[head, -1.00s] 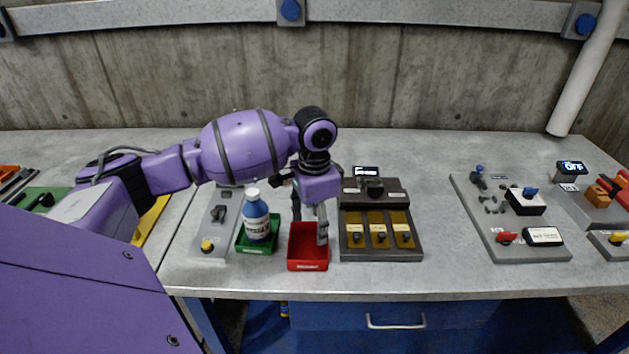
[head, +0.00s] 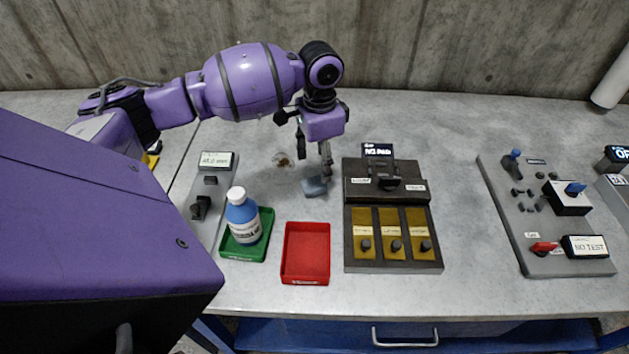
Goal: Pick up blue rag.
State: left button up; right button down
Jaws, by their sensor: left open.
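A small crumpled grey-blue rag (head: 314,188) lies on the bench top behind the red tray (head: 306,225). My left gripper (head: 313,167) points down just behind and above the rag, fingers apart, with nothing between them. Its right fingertip shows very close to the rag's back edge; I cannot tell whether they touch. The red tray is empty. My right gripper is not in the picture.
A grey device (head: 208,195) is farther left. A dark panel with yellow plates (head: 395,250) stands to the right. A brownish spot (head: 283,160) lies behind the rag.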

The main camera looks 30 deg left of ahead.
aim_at(316, 182)
pick_arm(q)
jog(key=shift+s+f, duration=0.15)
jog(key=shift+f, duration=0.4)
jog(key=f, duration=0.4)
jog(key=shift+s+a+f, duration=0.15)
jog(key=shift+s+f, duration=0.05)
jog(key=shift+f, duration=0.2)
jog(key=shift+c, duration=0.9)
jog(key=c, duration=1.1)
jog(key=shift+c, duration=0.2)
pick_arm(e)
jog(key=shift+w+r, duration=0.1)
pick_arm(q)
jog(key=shift+r, duration=0.1)
